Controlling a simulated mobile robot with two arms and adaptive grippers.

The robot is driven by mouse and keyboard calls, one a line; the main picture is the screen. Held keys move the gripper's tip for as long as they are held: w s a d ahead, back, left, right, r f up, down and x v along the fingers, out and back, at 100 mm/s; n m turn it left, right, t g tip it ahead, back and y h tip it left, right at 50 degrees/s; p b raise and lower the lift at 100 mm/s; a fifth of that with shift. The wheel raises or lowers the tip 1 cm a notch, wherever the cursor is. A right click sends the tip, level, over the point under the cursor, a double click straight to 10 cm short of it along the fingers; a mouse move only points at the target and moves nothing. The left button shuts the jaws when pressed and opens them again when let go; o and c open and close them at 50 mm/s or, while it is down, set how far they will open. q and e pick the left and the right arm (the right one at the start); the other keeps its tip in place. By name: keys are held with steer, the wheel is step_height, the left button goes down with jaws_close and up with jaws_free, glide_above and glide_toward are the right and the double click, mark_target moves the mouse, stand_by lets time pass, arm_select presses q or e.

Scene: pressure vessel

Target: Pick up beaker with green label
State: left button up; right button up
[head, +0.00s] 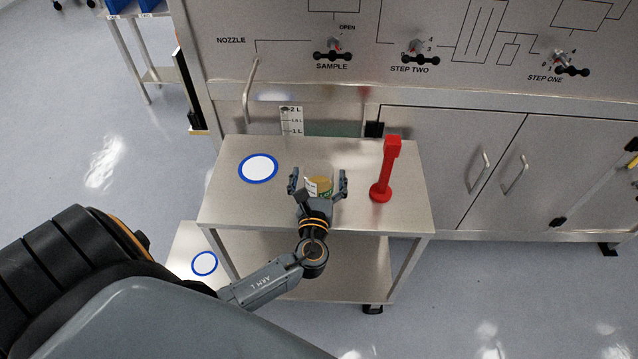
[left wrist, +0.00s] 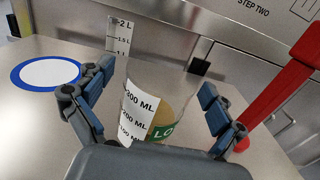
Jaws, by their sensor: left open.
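The beaker with the green label (head: 319,186) stands on the steel cart, partly hidden by my left gripper in the head view. In the left wrist view the beaker (left wrist: 152,110) is clear-walled with white volume marks, a green label at its lower right and tan contents. My left gripper (head: 318,178) is open, with one finger on each side of the beaker. In the left wrist view, gaps show between the fingers (left wrist: 157,85) and the beaker's sides. My right gripper is in neither view.
A red post (head: 386,170) stands on the cart (head: 235,205) right of the beaker. A blue-ringed white circle (head: 258,168) is on the cart's left side. A panel with valves and a volume scale (head: 291,121) is behind. The cart's front right is clear.

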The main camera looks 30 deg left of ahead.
arm_select(q)
steer(key=shift+w+a, duration=0.15)
steer(key=shift+w, duration=0.1)
steer(key=c, duration=1.5)
